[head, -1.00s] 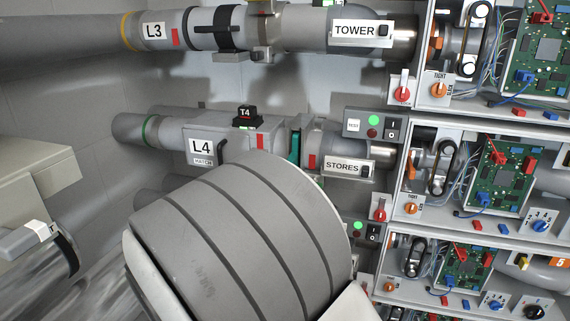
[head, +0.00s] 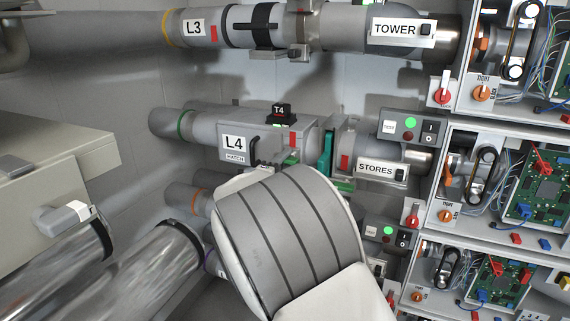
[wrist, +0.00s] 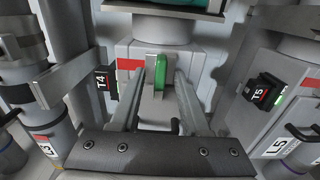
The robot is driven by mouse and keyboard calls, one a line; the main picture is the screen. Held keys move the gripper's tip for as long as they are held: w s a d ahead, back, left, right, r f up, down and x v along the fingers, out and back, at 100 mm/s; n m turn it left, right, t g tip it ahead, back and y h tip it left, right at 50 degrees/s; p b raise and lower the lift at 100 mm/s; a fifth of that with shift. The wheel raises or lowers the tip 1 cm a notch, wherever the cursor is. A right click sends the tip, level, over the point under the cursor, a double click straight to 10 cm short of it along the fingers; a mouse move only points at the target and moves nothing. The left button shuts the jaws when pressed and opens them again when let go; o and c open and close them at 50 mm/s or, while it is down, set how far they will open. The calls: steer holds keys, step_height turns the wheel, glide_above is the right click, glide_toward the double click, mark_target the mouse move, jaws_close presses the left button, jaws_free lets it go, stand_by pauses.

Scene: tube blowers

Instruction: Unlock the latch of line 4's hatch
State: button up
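Line 4's housing (head: 270,130) carries the L4 and HATCH labels and a black handle (head: 253,150). A small green piece (head: 289,158), apparently the hatch latch, sits by a red mark on this housing in the head view. In the wrist view the green latch (wrist: 174,68) stands out ahead, near the red mark, with a pale metal part beside it. My gripper (wrist: 160,84) is open, its two fingers apart and pointing at the latch. I cannot tell if a finger touches it. My arm hides the gripper in the head view.
The black T4 box (head: 283,112) is on top of line 4, left of my fingers in the wrist view (wrist: 105,90). Line 5's housing (wrist: 285,110) is close on the right there. The teal plate (head: 326,152) and STORES pipe (head: 381,169) lie right of the housing.

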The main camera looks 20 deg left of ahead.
jaws_close()
steer(key=shift+n, duration=0.4)
steer(key=n, duration=0.4)
steer(key=shift+p, duration=0.35)
steer(key=n+p, duration=0.2)
steer(key=n, duration=0.2)
steer(key=shift+r, duration=0.1)
steer(key=n+p, duration=0.4)
steer(key=n, duration=0.1)
steer(key=shift+n, duration=0.4)
steer(key=shift+n+p, duration=1.25)
steer(key=shift+n, duration=0.65)
steer(key=shift+o, duration=0.3)
jaws_free()
